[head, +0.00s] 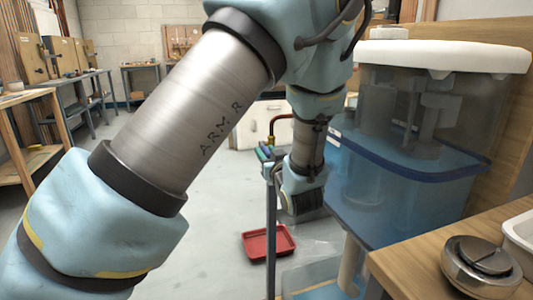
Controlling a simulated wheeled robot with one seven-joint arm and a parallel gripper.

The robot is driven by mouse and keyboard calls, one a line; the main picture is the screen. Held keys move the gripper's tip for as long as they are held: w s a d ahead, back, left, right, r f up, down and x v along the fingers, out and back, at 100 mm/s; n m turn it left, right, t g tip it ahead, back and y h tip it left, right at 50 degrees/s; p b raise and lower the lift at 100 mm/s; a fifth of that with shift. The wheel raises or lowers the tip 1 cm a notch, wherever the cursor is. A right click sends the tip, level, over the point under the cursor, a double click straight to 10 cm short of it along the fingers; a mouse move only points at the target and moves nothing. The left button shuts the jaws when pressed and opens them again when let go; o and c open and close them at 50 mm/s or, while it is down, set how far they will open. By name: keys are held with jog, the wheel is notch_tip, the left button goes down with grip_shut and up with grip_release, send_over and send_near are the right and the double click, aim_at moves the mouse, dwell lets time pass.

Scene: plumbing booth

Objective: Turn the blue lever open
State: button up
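I cannot make out a blue lever; my arm crosses the middle of the head view and may hide it. Small blue and green pieces (266,151) show on top of a thin grey stand (270,235), just left of my wrist, too small to name. A bent copper-coloured pipe (279,119) rises behind them. My gripper (301,207) is at the low end of my arm, a dark shape in front of the clear tank's left side. Its fingers cannot be made out, and I see nothing held in it.
A clear tank (405,195) with blue water and a white lid (445,56) stands close on the right. A red tray (269,243) lies on the floor. A wooden counter (410,262) with a round metal part (481,267) is front right. Floor is open at left.

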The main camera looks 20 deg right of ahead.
grip_shut()
dwell(1.1)
